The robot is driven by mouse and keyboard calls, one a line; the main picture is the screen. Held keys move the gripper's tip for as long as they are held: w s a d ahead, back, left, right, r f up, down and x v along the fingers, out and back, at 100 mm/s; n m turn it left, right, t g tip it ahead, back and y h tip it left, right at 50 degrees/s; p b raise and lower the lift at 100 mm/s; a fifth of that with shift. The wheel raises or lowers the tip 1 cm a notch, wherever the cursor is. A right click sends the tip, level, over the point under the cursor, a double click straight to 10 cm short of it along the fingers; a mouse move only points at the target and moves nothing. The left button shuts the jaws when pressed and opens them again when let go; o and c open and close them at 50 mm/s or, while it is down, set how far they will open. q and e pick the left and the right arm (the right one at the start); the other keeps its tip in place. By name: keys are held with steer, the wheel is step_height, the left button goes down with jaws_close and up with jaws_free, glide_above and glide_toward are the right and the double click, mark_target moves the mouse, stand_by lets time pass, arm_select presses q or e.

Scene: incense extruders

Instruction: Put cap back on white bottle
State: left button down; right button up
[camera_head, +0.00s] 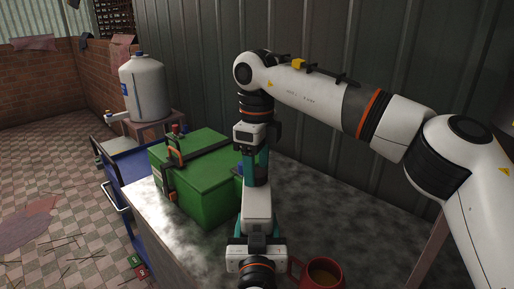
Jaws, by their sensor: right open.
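The white bottle (257,206) stands upright near the middle of the view, over the grey table. My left gripper (258,240) comes in from the bottom, with its teal fingers on both sides of the bottle's lower part; it appears shut on it. My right gripper (256,172) points down directly above the bottle, its teal fingers open around the bottle's top. The bottle's neck and any cap there are hidden between the fingers. A small blue patch (239,170) shows just left of the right fingers; I cannot tell what it is.
A green box (203,183) with straps stands on the grey table (325,215), left of the grippers. A red mug (320,275) with brown contents is at the front, close right of my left gripper. A large white tank (146,90) and blue cart (120,190) are at the left.

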steer(key=shift+f, duration=0.5)
steer(key=c, duration=1.1)
steer(key=shift+o, duration=0.2)
steer(key=o, duration=1.2)
step_height(320, 180, up, 12)
steer(key=shift+r, duration=0.1)
